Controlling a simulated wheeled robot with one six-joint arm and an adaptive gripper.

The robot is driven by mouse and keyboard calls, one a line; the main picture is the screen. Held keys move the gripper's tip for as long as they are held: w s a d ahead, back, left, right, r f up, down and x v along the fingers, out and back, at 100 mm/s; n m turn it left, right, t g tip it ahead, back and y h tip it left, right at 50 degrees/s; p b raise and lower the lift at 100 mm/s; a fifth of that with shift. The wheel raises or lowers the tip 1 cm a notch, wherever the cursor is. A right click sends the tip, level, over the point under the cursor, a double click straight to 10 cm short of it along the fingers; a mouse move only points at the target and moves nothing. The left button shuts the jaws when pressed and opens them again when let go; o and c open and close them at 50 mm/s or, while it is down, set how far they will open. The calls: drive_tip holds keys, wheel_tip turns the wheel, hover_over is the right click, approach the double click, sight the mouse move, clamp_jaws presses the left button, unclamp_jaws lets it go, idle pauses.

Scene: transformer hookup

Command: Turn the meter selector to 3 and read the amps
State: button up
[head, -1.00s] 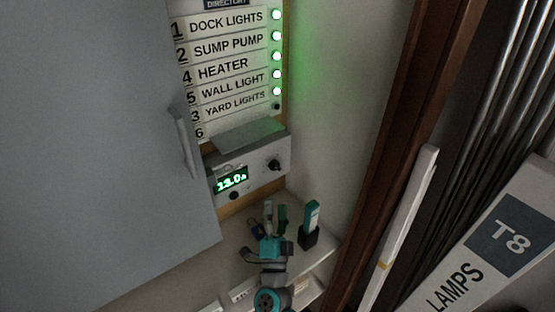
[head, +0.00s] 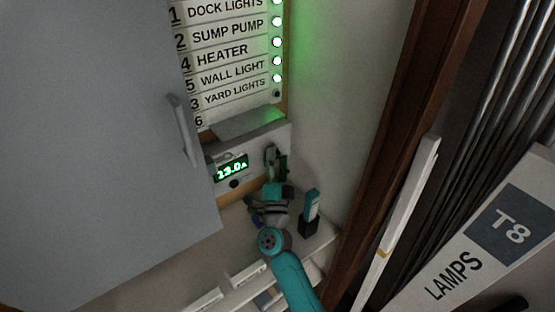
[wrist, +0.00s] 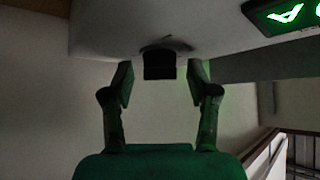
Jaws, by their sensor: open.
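The meter (head: 252,145) is a pale box under the circuit directory in the head view. Its green display (head: 231,168) reads 13.0A, and part of it shows at the top right of the wrist view (wrist: 285,14). The dark selector knob (wrist: 159,66) stands out from the panel in the wrist view. My gripper (wrist: 159,88) is open, with one finger on each side of the knob and a gap on both sides. In the head view my gripper (head: 275,160) covers the knob, so its setting cannot be read.
The directory (head: 228,60) lists named circuits beside several green lights; the lowest lamp is dark. A grey door (head: 90,130) with a handle stands open at left. A teal tool in a black holder (head: 309,225) sits on the shelf. A LAMPS T8 box (head: 470,255) is at right.

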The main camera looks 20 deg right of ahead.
clamp_jaws()
drive_tip(key=shift+m+g+h, duration=0.3)
drive_tip(key=shift+m+g, duration=0.2)
drive_tip(key=shift+r+m+g, duration=0.2)
drive_tip(key=shift+m+g, duration=2.3)
drive_tip(key=shift+m, duration=0.7)
